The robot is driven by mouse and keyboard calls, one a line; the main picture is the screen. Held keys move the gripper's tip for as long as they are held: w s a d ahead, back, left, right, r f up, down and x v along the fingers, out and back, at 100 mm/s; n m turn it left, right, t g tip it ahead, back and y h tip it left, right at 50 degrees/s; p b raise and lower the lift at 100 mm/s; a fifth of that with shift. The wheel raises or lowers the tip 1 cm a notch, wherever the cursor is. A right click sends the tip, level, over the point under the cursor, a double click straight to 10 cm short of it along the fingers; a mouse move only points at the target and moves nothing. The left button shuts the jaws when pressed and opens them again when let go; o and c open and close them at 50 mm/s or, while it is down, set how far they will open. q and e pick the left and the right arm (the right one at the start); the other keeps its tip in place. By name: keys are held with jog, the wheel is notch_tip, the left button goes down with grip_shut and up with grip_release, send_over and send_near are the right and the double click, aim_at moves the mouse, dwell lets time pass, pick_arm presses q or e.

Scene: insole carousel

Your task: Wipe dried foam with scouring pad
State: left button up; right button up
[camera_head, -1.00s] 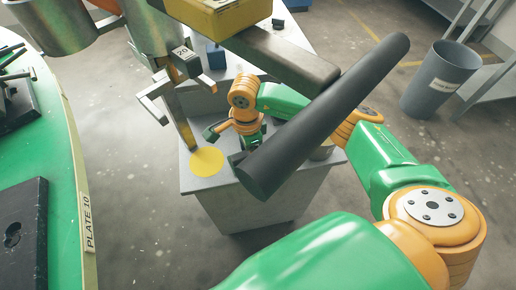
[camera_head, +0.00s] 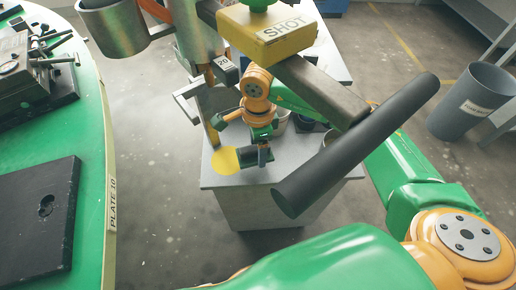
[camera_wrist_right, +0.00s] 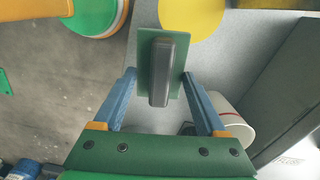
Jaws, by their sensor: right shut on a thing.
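My right gripper (camera_head: 262,138) is shut on a scouring pad (camera_head: 262,156), just right of a flat yellow round patch (camera_head: 223,160) on the grey cabinet top. In the right wrist view the pad (camera_wrist_right: 148,95) is a green sheet with a dark grey grip, between the blue fingers of the gripper (camera_wrist_right: 158,82). The yellow patch (camera_wrist_right: 192,14) lies at the top of that view, past the pad. I cannot tell whether the pad touches the top. No separate foam residue can be made out. My left gripper is out of view.
A dark tube (camera_head: 355,145) and grey beam (camera_head: 322,90) hang over the cabinet (camera_head: 225,180), with a yellow SHOT box (camera_head: 268,38) above. A metal nozzle stand (camera_head: 215,85) is at the patch's back left. The green carousel (camera_head: 88,150) is left; a grey bin (camera_head: 472,102) is right.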

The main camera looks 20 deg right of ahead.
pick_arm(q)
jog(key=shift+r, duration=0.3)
pick_arm(e)
jog(key=shift+r, duration=0.5)
